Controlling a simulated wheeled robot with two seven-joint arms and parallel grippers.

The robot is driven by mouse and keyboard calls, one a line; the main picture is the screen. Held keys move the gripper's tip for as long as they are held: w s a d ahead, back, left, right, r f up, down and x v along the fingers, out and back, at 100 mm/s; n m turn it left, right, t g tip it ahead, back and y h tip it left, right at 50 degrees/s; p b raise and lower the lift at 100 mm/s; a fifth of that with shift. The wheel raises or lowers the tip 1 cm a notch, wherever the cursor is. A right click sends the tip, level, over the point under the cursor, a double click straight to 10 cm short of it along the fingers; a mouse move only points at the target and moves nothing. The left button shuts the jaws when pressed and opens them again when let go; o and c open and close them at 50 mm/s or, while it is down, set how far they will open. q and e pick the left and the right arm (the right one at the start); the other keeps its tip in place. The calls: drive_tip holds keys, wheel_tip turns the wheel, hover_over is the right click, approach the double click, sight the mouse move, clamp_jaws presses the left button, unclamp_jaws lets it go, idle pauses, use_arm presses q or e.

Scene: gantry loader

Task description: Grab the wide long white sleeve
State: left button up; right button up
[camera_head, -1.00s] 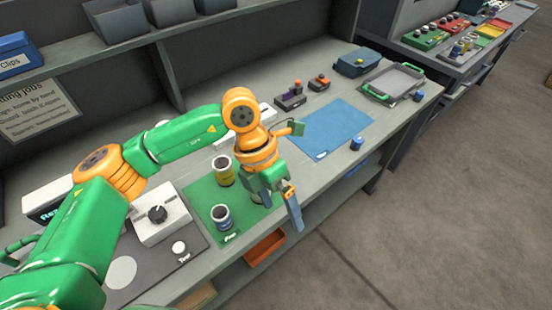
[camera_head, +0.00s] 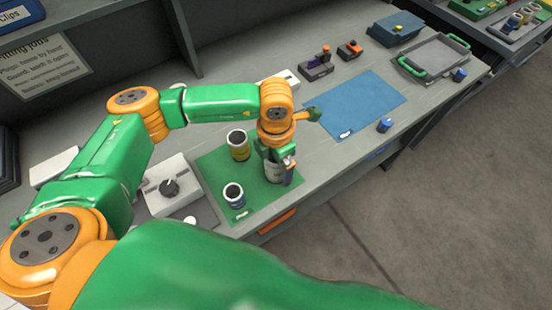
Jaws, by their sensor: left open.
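A pale grey-white sleeve (camera_head: 272,173) stands on the right part of the green mat (camera_head: 213,163). My left gripper (camera_head: 284,165) points down at this sleeve, with its jaws open and a finger along the sleeve's right side. The gripper and wrist hide part of the sleeve, and I cannot tell whether the fingers touch it. My right gripper is not in view.
A grey-white box with a black knob (camera_head: 172,187) stands left of the mat. A bare blue mat (camera_head: 362,106) lies to the right, with a small blue piece (camera_head: 384,125) by it. A grey tray with green handles (camera_head: 436,57) is farther right.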

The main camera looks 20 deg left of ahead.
use_arm(q)
drive_tip(key=shift+w+f, duration=0.2)
drive_tip(key=shift+w, duration=0.1)
drive_tip(key=shift+s+r, duration=0.1)
drive_tip(key=c, duration=1)
clamp_jaws()
